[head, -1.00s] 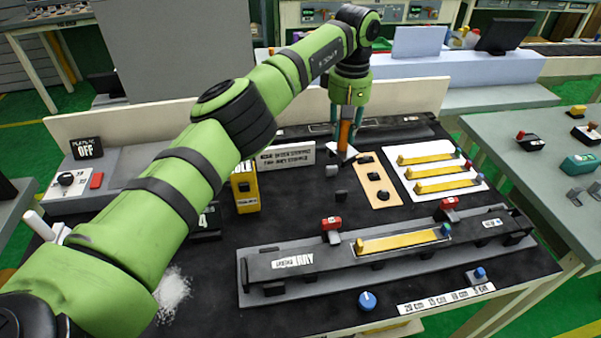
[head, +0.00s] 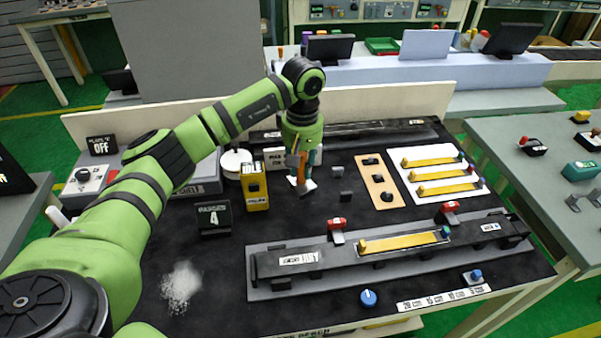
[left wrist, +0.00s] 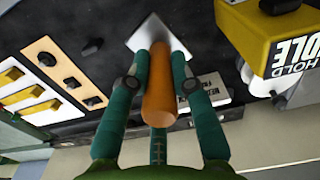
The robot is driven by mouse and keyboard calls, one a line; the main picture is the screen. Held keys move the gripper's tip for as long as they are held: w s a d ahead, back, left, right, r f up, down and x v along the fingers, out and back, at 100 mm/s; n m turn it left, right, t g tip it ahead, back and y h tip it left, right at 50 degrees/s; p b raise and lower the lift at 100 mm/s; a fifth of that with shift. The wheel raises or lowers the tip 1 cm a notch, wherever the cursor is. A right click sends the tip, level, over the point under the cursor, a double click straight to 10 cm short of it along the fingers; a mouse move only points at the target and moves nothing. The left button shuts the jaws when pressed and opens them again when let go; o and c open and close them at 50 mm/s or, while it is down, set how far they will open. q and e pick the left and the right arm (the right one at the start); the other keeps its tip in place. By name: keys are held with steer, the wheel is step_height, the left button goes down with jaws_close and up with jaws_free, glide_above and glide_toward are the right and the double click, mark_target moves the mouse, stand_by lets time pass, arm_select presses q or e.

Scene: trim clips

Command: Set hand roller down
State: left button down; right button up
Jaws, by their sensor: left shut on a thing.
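My left gripper (head: 301,172) points down over the back middle of the dark bench mat. It is shut on an orange handle (head: 293,160), which I take to be the hand roller. In the left wrist view the gripper (left wrist: 158,68) has its fingers on both sides of the handle (left wrist: 159,98). A flat pale plate (left wrist: 160,36) flares out at the handle's far end; no roller drum shows clearly. I cannot tell whether the tool touches the mat. My right gripper is not in view.
A yellow IDLE box (head: 255,188) stands left of the gripper, with a white round thing (head: 235,160) behind. Small dark blocks (head: 338,170) and a tan board (head: 379,180) lie to the right. The long grey fixture (head: 300,260) lies in front. Bare mat shows between.

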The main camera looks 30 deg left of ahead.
mark_target(301, 179)
arm_select(q)
steer(key=shift+s+a+f, duration=0.1)
steer(key=shift+f, duration=0.05)
step_height(301, 179, down, 3)
steer(key=shift+f+p, duration=0.1)
steer(key=shift+p, duration=0.9)
steer(key=shift+f, duration=0.25)
steer(key=shift+f, duration=0.1)
